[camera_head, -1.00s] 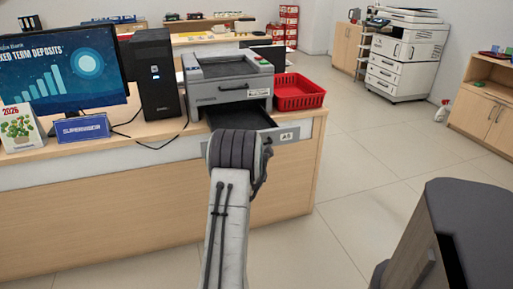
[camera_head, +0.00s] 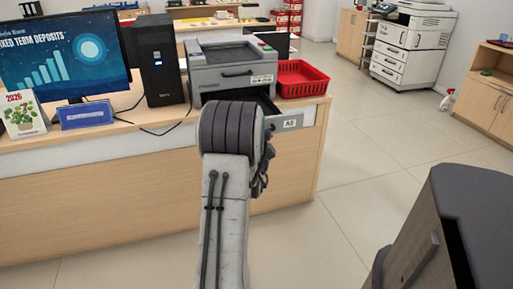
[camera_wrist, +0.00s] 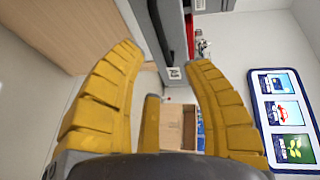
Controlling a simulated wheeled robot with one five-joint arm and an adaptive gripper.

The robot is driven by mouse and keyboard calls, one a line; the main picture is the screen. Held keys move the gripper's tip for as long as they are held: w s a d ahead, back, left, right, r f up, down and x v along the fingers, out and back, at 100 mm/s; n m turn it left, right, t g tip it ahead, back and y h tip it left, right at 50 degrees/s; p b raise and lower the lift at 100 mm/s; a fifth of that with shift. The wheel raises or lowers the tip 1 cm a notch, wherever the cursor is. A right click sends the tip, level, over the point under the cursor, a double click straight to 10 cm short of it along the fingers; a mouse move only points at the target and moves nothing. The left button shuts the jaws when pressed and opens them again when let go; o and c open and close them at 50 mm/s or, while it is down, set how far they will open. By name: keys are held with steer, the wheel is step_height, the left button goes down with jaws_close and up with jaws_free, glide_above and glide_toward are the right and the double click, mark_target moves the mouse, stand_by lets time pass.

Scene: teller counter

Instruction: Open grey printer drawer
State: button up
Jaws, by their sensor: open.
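The grey printer (camera_head: 236,72) stands on the counter, beside a black computer tower. Its drawer (camera_head: 290,122) is pulled out toward me: a dark inside shows below the printer body, and the grey front carries an A5 label. My arm hides the left part of the drawer front. In the wrist view the drawer front (camera_wrist: 174,73) with its label and dark handle shows at the top centre. My gripper (camera_wrist: 167,56) has its yellow fingers spread apart, with the handle end near the gap between the fingertips. I cannot tell whether they touch. The head view hides the fingers behind my arm.
A red basket (camera_head: 301,78) sits right of the printer. A monitor (camera_head: 65,58), the black tower (camera_head: 157,62) and a blue sign (camera_head: 86,114) stand to the left on the counter (camera_head: 100,170). Open floor (camera_head: 380,165) lies to the right.

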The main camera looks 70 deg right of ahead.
steer(key=shift+v, duration=1.15)
